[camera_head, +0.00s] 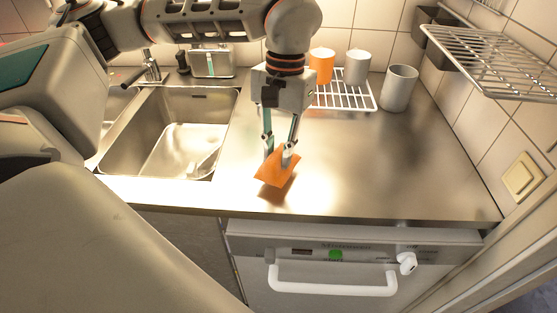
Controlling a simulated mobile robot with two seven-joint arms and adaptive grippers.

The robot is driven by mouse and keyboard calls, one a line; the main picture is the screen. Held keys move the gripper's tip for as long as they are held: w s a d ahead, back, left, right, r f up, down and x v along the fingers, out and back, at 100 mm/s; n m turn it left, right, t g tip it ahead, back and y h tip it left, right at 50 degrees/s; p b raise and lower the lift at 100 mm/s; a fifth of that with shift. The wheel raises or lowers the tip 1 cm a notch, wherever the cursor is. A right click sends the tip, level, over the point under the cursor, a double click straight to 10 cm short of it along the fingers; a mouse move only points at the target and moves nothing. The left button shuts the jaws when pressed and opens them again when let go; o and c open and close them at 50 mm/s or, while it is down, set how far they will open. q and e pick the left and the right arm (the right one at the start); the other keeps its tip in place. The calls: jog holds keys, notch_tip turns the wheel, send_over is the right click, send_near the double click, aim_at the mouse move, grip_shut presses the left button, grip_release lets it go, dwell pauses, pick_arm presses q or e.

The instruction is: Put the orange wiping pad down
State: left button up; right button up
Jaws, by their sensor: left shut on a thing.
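My left gripper (278,153) points down over the steel worktop, to the right of the sink. It is shut on the orange wiping pad (272,174), a thin flat orange piece that sits tilted between the fingertips. The pad is close above the worktop (350,160) near its front edge; I cannot tell if its lower edge touches the steel. Part of the pad is hidden behind the fingers. My right gripper does not show.
A steel sink (228,110) lies to the left with a tap (150,66). A white wire rack (350,101) holds an orange cup (321,68) and a grey cup (357,68). A grey mug (399,88) stands beside it. A wire shelf (490,62) juts out right. The right worktop is clear.

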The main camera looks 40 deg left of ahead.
pick_arm(q)
notch_tip(320, 180, down, 3)
jog(key=shift+r, duration=0.15)
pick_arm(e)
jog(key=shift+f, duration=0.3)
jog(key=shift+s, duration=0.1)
pick_arm(q)
jog(key=o, duration=1)
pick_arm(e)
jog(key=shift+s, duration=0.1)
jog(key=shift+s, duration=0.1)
pick_arm(q)
jog(key=r, duration=0.3)
jog(key=w+r+p, duration=0.1)
jog(key=r, duration=0.6)
jog(key=shift+w+a+r+p, duration=0.1)
jog(key=shift+w+r+p, duration=0.2)
jog(key=shift+r+p, duration=0.1)
jog(key=shift+w+r, duration=0.1)
jog(key=shift+r, duration=0.5)
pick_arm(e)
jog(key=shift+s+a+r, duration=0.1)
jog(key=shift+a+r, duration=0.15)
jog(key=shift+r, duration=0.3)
